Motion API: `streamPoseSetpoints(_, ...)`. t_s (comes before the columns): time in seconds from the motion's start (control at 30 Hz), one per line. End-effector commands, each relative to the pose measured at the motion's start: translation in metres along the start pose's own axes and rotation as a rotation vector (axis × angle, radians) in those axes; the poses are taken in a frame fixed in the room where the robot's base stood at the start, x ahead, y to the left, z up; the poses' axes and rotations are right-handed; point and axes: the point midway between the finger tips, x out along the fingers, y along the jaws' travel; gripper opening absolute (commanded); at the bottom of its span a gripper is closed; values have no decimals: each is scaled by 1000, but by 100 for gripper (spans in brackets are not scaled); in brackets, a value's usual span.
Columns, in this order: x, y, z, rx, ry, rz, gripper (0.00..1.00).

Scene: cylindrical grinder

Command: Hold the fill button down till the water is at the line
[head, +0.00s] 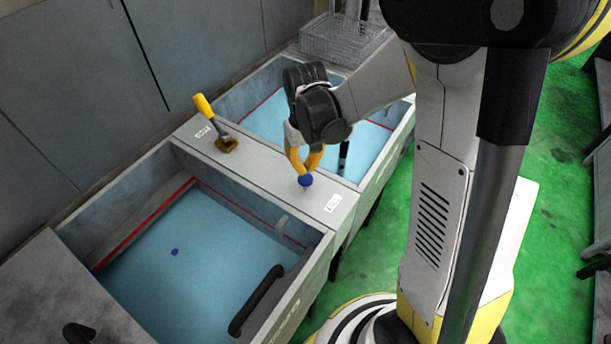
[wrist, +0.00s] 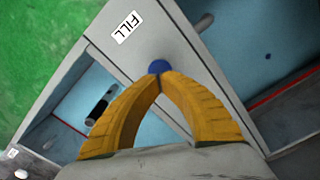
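The blue fill button (head: 305,181) is a round knob on the grey deck between two tanks, beside a FILL label (head: 333,203). It also shows in the wrist view (wrist: 158,67), right at my fingertips. My gripper (head: 307,170) has its yellow fingers closed together, with nothing between them. The tips are at the button and seem to touch it; how far it is pressed cannot be told. The near tank (head: 75,232) holds blue water (head: 200,240). A red line (head: 142,226) runs around its inner walls. The water surface appears slightly below this line.
A yellow-handled lever (head: 205,107) stands on the deck at the left. A black handle (head: 256,300) is at the near tank's right side. The second tank (head: 392,150) behind also holds water. A wire basket (head: 340,42) sits at the back. Green floor lies at the right.

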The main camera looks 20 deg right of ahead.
Motion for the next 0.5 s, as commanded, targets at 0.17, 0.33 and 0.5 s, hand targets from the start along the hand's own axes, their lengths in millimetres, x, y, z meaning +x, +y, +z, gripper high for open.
streamPoseSetpoints(0.17, 0, 0, 0, 0, 0, 0, 0)
streamPoseSetpoints(0.33, 2, 0, 0, 0, 0, 0, 0)
streamPoseSetpoints(0.5, 8, 0, 0, 0, 0, 0, 0)
